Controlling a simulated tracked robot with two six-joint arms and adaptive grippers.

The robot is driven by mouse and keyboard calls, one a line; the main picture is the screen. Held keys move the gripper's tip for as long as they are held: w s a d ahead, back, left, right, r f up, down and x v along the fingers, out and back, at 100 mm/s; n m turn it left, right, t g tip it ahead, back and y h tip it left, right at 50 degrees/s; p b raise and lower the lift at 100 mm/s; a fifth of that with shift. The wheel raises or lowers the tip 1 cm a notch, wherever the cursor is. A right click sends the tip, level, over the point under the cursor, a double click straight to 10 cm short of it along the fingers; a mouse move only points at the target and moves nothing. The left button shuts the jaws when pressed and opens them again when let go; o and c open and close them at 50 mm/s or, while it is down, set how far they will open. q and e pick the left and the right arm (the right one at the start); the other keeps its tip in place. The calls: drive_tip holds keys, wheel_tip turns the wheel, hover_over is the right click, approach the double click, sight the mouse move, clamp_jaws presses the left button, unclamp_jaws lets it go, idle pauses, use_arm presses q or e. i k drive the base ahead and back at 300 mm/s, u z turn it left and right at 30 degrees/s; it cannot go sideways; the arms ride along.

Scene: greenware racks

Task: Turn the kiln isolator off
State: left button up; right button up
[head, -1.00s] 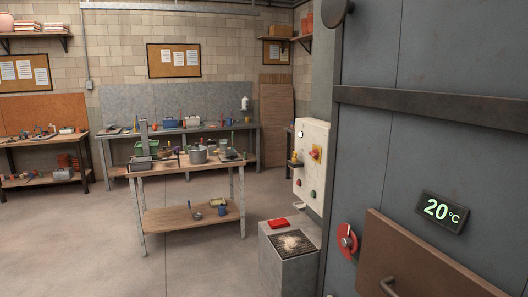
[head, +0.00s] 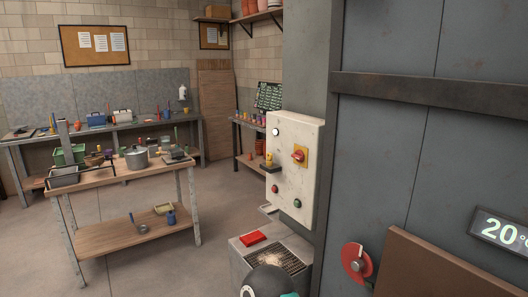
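A red rotary switch on a yellow plate (head: 299,156), which looks like the kiln isolator, is on the front of a cream control box (head: 309,190) right of centre. Its handle is tilted, and I cannot read any marking for its position. The box also carries a white lamp (head: 276,132), a red button (head: 275,189) and a green button (head: 297,203). A dark rounded part at the bottom edge looks like part of my own arm. Neither gripper's fingers show.
A grey kiln door (head: 440,160) fills the right, with a red round dial (head: 356,263) and a temperature display (head: 502,231). A grey block with a grille (head: 278,255) and a red item (head: 253,237) stands below the box. A workbench (head: 110,184) is at left; floor between is clear.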

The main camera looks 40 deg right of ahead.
sight(299, 155)
drive_tip(key=z, duration=0.25)
drive_tip(key=i, duration=0.9)
drive_tip(key=z, duration=0.7)
drive_tip(key=k, duration=0.75)
drive_tip(key=z, duration=0.25)
drive_tip(key=i, duration=0.65)
drive_tip(key=u, duration=0.05)
